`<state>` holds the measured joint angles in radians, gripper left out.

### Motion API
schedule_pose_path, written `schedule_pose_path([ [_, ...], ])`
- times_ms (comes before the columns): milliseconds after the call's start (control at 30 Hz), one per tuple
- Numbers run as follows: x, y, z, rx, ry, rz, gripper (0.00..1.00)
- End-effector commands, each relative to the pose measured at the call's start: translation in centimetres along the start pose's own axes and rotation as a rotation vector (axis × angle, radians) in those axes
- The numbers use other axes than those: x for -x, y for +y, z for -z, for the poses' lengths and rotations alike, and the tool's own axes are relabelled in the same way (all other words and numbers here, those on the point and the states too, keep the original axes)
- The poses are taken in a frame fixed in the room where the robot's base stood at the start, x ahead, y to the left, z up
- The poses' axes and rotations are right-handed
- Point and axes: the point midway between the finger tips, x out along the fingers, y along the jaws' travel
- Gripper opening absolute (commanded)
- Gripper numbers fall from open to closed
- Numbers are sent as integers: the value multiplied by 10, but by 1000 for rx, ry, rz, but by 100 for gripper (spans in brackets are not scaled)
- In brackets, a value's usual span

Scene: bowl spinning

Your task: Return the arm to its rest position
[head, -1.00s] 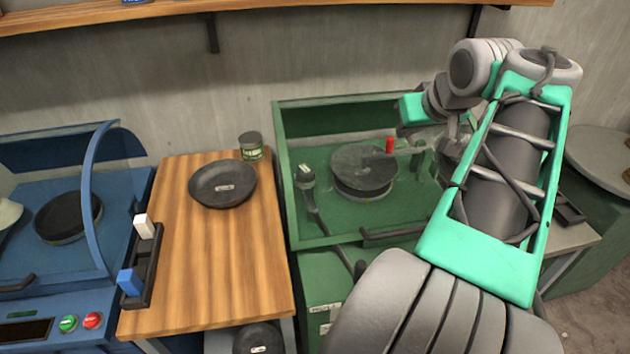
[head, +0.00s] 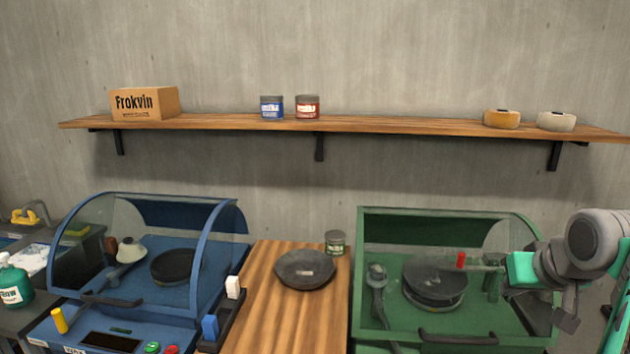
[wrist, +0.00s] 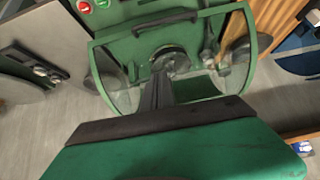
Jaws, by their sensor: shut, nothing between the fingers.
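My arm (head: 590,250) shows at the right edge in the head view, with a turquoise part (head: 522,270) in front of the green machine (head: 440,215). The rest of the arm is cut off by the frame. In the wrist view my gripper (wrist: 160,80) shows as dark fingers close together in the middle. They are shut with nothing between them. The green machine (wrist: 225,50) lies beyond the fingertips, its dark handle (wrist: 165,22) near the top. I see no contact between the gripper and the machine.
A wooden counter (head: 262,310) with a dark bowl (head: 305,269) and a can (head: 335,242) stands left of the green machine. A blue machine (head: 225,270) is further left. A wall shelf (head: 400,124) holds a box, cans and two round items. The wall between is clear.

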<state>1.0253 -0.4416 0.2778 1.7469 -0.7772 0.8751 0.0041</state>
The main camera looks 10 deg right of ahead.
Motion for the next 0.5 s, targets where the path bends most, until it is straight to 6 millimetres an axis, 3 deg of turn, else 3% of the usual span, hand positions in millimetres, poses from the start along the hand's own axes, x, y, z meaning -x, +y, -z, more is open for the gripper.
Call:
schedule_pose_path([
  [267, -26, -57, -14, 24, -52, 61, 0],
  [500, -53, -126, -53, 55, -142, 114, 0],
])
